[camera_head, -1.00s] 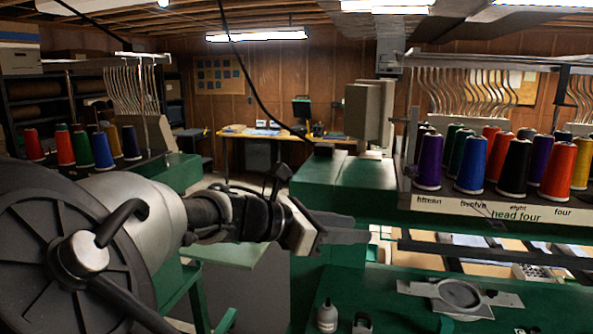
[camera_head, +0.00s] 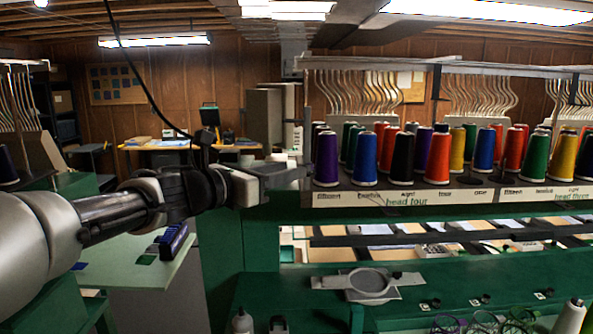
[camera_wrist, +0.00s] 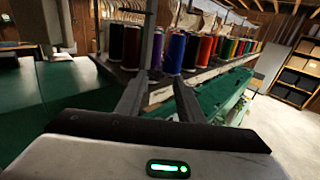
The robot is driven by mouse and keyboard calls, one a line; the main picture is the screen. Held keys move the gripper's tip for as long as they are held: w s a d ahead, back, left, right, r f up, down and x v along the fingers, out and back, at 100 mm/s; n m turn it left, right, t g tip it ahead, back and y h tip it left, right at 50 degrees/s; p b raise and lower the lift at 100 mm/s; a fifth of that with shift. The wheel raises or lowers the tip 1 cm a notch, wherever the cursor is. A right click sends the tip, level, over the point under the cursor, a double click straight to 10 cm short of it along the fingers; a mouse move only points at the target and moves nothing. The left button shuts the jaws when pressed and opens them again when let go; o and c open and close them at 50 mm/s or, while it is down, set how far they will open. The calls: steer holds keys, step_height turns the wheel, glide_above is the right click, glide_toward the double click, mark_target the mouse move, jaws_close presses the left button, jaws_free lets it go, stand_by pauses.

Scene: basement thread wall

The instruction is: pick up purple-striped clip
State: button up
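I cannot make out a purple-striped clip for certain in either view. A small dark purple-blue object (camera_head: 174,240) lies on the pale green table at the lower left of the head view, too small to identify. My gripper (camera_head: 292,174) is held out level in the head view, in front of the green machine and left of the thread cones. In the wrist view its two fingers (camera_wrist: 158,92) stand apart with nothing between them. They point toward the row of cones. The purple-blue object is below and left of my gripper.
Thread cones (camera_head: 403,160) in several colours stand on a rack along the green machine. A grey round hoop (camera_head: 368,283) lies on the lower green table. Small bottles (camera_head: 242,322) stand at the front edge. The pale green table (camera_head: 150,278) at left has free surface.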

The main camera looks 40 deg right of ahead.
mark_target(308, 170)
steer(key=d, duration=0.5)
steer(key=shift+w+d+f, duration=0.1)
steer(key=shift+w, duration=0.3)
jaws_close()
